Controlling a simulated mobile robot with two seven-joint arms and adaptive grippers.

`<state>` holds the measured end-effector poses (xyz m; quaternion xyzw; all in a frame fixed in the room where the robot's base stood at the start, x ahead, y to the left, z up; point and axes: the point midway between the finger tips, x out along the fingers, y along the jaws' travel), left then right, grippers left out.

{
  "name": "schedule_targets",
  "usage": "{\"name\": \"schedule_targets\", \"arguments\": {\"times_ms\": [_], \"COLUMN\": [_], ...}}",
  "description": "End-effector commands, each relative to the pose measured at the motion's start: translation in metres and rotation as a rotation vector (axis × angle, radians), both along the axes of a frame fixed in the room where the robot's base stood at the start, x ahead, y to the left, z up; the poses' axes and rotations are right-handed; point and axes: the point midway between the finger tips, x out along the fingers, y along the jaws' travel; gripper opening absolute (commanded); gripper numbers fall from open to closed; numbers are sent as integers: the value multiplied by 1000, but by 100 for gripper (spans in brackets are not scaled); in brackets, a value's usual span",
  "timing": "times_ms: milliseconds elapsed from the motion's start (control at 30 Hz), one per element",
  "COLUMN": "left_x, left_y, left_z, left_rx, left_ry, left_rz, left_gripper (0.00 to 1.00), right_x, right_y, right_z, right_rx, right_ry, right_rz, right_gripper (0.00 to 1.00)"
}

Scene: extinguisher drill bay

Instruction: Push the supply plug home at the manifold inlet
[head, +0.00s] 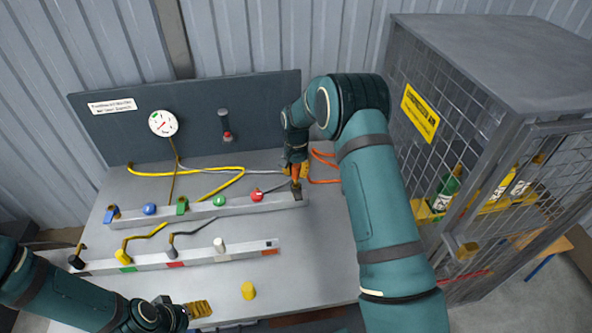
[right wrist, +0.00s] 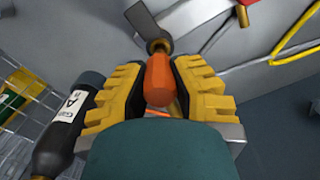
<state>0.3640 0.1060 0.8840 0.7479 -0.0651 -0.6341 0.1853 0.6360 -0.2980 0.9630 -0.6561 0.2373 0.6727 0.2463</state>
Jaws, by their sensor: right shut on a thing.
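The supply plug, with an orange body (right wrist: 158,82), is between the yellow finger pads of my right gripper (right wrist: 158,88), which is shut on it. Its dark nose points at a grey metal piece (right wrist: 143,22) at the manifold's end; whether it is fully seated cannot be told. In the head view my right gripper (head: 297,172) is over the right end of the manifold (head: 235,208), a pale rail with coloured valve knobs. The inlet itself is mostly hidden. My left gripper (head: 185,312) is low at the bench's front, away from the manifold; its opening is unclear.
An orange hose (head: 325,181) lies right of the manifold. A back panel (head: 200,120) carries a gauge (head: 162,123). A mesh cage (head: 450,130) with bottles stands at right.

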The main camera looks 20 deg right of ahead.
Motion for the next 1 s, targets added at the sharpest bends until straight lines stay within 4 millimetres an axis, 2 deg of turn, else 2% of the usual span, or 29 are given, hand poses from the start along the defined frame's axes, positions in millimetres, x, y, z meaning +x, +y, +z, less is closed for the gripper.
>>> {"name": "schedule_targets", "arguments": {"times_ms": [700,1000], "left_x": [0,0], "left_y": [0,0], "left_z": [-14,-14], "left_rx": [0,0], "left_ry": [0,0], "left_rz": [0,0], "left_gripper": [62,62], "right_x": [0,0], "right_y": [0,0], "right_z": [-20,-20], "right_rx": [0,0], "right_ry": [0,0], "right_rz": [0,0], "right_gripper": [0,0]}}
